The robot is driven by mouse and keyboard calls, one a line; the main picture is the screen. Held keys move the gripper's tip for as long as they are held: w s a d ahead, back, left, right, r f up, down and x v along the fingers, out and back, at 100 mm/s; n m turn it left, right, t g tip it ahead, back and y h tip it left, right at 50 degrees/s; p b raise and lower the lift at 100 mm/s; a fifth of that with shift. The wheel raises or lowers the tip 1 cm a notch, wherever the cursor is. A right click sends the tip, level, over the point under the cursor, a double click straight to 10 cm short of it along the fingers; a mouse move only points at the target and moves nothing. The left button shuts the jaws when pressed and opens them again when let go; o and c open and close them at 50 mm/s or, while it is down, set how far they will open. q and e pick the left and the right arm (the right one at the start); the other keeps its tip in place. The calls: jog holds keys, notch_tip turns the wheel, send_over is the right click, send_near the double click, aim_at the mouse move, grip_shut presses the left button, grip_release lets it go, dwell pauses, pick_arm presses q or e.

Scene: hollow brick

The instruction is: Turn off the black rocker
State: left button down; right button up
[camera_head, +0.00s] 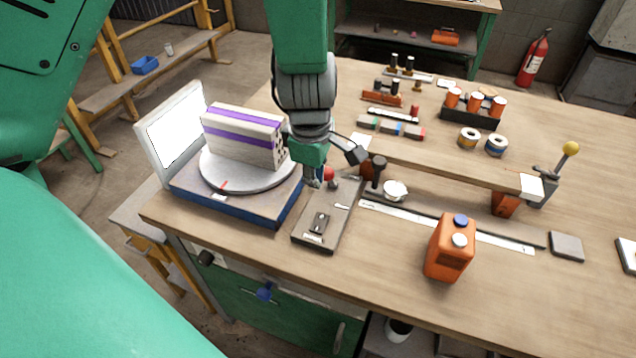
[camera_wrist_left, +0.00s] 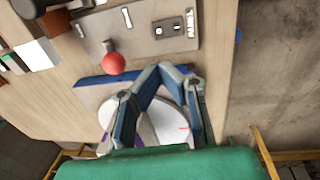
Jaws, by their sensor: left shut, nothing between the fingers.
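The black rocker (camera_head: 319,222) sits on the near part of a grey panel (camera_head: 318,243) on the workbench. In the left wrist view the rocker (camera_wrist_left: 167,28) shows at the top, with a printed label beside it. A lever with a red ball knob (camera_head: 328,174) stands at the panel's far end; the red knob (camera_wrist_left: 114,63) also shows in the left wrist view. My left gripper (camera_head: 314,184) is shut and empty, near the panel's far left side, farther back than the rocker. In the left wrist view its fingertips (camera_wrist_left: 165,68) meet below the rocker. My right gripper is not in view.
Left of the panel is a blue-based turntable (camera_head: 240,200) carrying a white and purple block (camera_head: 243,135). The bench in front of the orange box is clear.

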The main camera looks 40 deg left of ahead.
aim_at(317, 221)
pick_arm(q)
jog(key=f, duration=0.3)
jog(key=f+b, duration=0.1)
jog(key=f, duration=0.2)
jog(key=w+f, duration=0.1)
jog(key=f, duration=0.3)
jog(key=shift+w, duration=0.1)
jog(key=shift+w+f, duration=0.1)
jog(key=shift+f, duration=0.65)
jog(key=shift+a, duration=0.1)
jog(key=shift+f, duration=0.1)
jog(key=shift+s+d+r+p, duration=0.2)
jog(key=shift+s+r+p, duration=0.15)
jog(key=shift+s+p, duration=0.25)
jog(key=shift+s, duration=0.1)
